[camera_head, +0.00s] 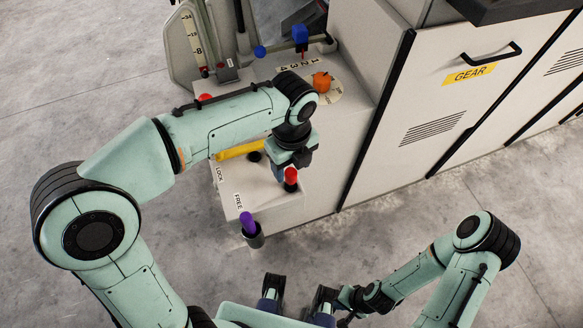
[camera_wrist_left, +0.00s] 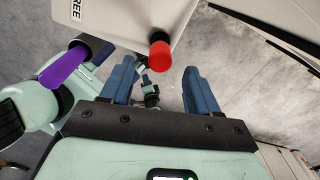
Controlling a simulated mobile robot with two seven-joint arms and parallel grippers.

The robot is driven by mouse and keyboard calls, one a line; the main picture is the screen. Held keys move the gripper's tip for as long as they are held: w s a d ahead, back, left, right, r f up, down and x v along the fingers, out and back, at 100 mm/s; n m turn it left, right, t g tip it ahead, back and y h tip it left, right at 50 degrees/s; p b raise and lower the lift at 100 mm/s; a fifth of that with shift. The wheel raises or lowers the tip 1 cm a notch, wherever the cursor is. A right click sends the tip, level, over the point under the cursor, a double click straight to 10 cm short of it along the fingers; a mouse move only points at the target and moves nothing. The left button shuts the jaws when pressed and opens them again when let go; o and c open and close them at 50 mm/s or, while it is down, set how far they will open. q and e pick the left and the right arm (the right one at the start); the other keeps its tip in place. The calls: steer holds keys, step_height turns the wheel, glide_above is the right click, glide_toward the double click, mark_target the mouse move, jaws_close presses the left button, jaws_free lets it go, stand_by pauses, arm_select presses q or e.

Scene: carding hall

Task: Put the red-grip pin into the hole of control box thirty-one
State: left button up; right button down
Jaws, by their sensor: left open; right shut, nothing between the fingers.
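The red grip (camera_head: 291,175) stands at the right front edge of the pale box (camera_head: 262,192) marked LOCK and FREE, just below my left gripper (camera_head: 294,158). In the left wrist view the red grip (camera_wrist_left: 160,52) shows beyond and between the two spread fingers. My left gripper (camera_wrist_left: 160,72) is open and holds nothing; I cannot tell whether a finger touches the grip. My right gripper (camera_head: 346,299) is shut and empty, low in the head view, well away from the box. No number thirty-one and no empty hole can be made out; my left arm hides part of the box.
A purple grip (camera_head: 248,222) stands in a dark holder (camera_head: 254,238) at the box's front corner. A yellow bar (camera_head: 240,150) lies behind. An orange knob (camera_head: 322,82) sits on a numbered dial. The GEAR cabinet (camera_head: 440,100) rises at right. Floor in front is clear.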

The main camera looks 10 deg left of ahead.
arm_select(q)
step_height(320, 180, up, 10)
steer(key=p, duration=0.2)
steer(key=shift+f, duration=0.15)
stand_by(0.4)
